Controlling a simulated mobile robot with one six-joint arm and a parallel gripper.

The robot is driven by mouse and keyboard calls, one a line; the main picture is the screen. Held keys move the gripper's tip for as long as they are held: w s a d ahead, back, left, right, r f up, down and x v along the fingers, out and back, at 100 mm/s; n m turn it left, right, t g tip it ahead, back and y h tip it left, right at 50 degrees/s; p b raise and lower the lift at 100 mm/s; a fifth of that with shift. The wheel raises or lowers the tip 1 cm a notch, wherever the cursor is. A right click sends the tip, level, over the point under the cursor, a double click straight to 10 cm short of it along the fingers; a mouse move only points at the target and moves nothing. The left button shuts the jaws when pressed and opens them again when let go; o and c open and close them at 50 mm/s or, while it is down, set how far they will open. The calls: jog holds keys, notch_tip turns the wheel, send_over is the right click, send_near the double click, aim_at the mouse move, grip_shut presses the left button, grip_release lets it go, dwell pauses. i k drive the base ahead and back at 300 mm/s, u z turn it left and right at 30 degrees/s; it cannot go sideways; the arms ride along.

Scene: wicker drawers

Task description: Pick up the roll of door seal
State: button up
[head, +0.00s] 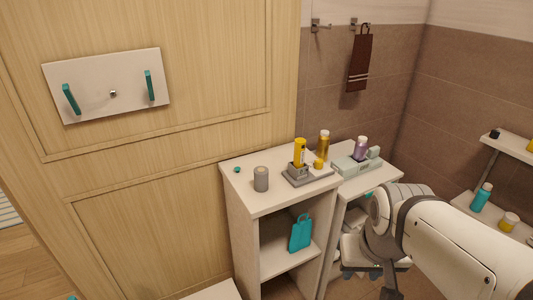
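A short grey cylinder (261,179) stands upright on the white shelf unit (246,201), near its front left. It is the thing most like a roll of door seal, but I cannot be sure that it is one. My gripper (378,272) is low at the lower right, below and to the right of the shelf top and well apart from the cylinder. My arm partly hides it, and its fingers are too unclear to tell open from shut. I see nothing held in it.
A tiny teal item (237,170) lies behind left. A teal bag-shaped item (300,234) stands on the lower shelf. A pale green organizer (347,165) is on the adjoining unit. A wooden panel (180,190) stands left.

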aim_at(261, 172)
jog(key=z, duration=0.05)
jog(key=i, duration=1)
jog(key=u, duration=0.05)
